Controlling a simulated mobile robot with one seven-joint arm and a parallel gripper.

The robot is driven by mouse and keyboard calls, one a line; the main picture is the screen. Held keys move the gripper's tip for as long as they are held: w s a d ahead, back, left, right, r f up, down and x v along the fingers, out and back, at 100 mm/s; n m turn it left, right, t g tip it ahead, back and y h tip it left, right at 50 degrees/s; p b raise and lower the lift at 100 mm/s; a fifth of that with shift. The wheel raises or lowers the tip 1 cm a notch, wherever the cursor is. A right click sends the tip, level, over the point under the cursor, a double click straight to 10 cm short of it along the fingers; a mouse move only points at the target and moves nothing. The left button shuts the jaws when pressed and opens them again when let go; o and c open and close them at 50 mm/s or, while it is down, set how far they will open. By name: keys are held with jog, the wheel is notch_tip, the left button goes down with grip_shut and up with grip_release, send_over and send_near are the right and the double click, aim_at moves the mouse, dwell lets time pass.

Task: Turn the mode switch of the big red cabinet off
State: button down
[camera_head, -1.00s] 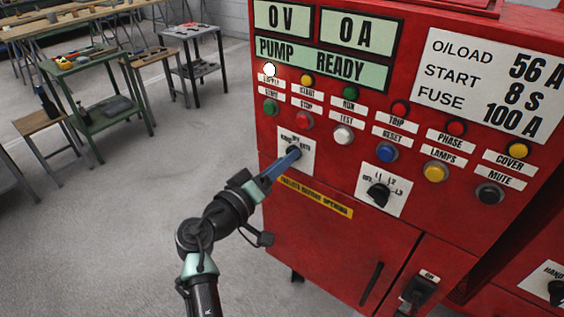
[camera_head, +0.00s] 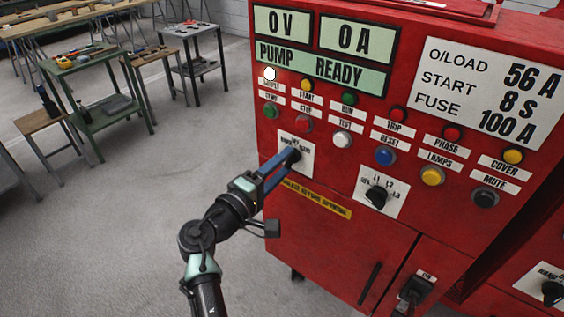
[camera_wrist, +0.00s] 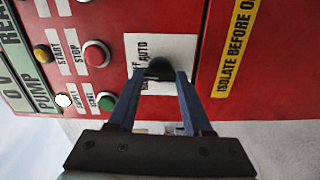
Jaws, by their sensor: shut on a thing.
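The big red cabinet (camera_head: 330,235) fills the right half of the head view. Its mode switch is a black knob (camera_wrist: 160,70) on a white plate (camera_head: 305,157) at the left of the panel. In the wrist view the plate shows "AUTO" and part of another word; the other lettering is partly covered. My gripper (camera_head: 291,157) has its blue fingers at the knob, one on each side, and is shut on it. The fingers hide much of the knob in the head view, and its exact pointing direction cannot be told.
A second black rotary switch (camera_head: 376,196) sits to the right on its own plate. Several coloured buttons and lamps line the panel above, including a red button (camera_wrist: 96,54). A yellow label (camera_head: 316,199) lies below. A green workbench (camera_head: 97,112) stands apart at left; the floor between is clear.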

jog(key=shift+n, duration=0.4)
jog(key=shift+c, duration=1.6)
grip_release()
jog(key=shift+s, duration=0.1)
jog(key=b+v, duration=0.1)
jog(key=v, duration=1.2)
